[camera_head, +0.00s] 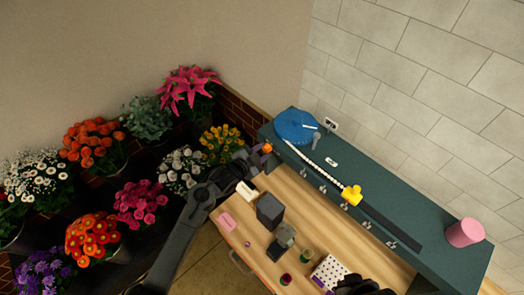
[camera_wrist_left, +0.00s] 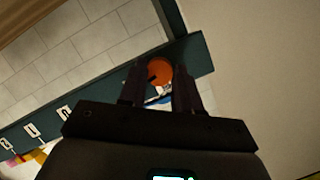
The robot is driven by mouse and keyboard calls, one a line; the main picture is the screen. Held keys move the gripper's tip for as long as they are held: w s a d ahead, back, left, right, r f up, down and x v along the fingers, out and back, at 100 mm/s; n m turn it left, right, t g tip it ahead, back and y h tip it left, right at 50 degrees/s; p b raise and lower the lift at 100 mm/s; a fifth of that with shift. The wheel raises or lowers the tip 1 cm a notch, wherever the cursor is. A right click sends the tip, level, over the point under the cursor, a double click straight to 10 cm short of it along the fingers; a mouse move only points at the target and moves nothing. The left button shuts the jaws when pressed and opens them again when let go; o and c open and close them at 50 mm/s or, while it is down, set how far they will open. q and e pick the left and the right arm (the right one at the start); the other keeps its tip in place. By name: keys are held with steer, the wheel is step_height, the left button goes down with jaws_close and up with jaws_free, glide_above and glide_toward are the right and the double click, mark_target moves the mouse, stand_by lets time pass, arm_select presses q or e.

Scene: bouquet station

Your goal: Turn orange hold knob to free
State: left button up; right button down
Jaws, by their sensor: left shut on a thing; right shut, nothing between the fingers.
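The orange hold knob (camera_head: 267,148) is at the left end of the teal bench unit, beside the blue disc (camera_head: 296,126). My left gripper (camera_head: 260,152) is shut on the knob. In the left wrist view the round orange knob (camera_wrist_left: 160,70) shows between the two dark fingers of the left gripper (camera_wrist_left: 159,82), with a dark mark on its face. The fingers hide the knob's sides, and I cannot tell its setting. My right gripper (camera_head: 362,286) is partly in view at the bottom edge, shut and empty.
A white beaded strip (camera_head: 318,165) runs from the disc to a yellow piece (camera_head: 352,195). A pink cylinder (camera_head: 465,233) stands at the unit's right end. A dark box (camera_head: 270,208), spools and a dotted tray (camera_head: 330,273) crowd the wooden table. Potted flowers (camera_head: 143,203) fill the left.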

arm_select(q)
steer(key=n+g, duration=0.1)
steer(key=n, duration=0.1)
steer(key=shift+w+n+h+p, duration=0.1)
steer(key=shift+n+h+p, duration=0.2)
steer(key=shift+h, duration=0.1)
steer(key=n+g+h, duration=0.1)
steer(key=n, duration=0.1)
steer(key=shift+a+n, duration=0.15)
steer(key=shift+n, duration=0.15)
steer(key=n+b, duration=0.1)
steer(key=n+g+h, duration=0.1)
steer(key=shift+w+f+n+b, duration=0.1)
steer(key=shift+f+n+b, duration=0.1)
steer(key=shift+n+b, duration=0.15)
steer(key=n+g+h+b, duration=0.1)
steer(key=n+b, duration=0.1)
steer(key=n, duration=0.1)
steer(key=shift+h, duration=0.4)
steer(key=shift+n+b, duration=0.35)
steer(key=shift+b, duration=0.05)
steer(key=shift+h, duration=0.3)
steer(key=shift+r, duration=0.1)
steer(key=o, duration=1)
steer(key=shift+o, duration=0.2)
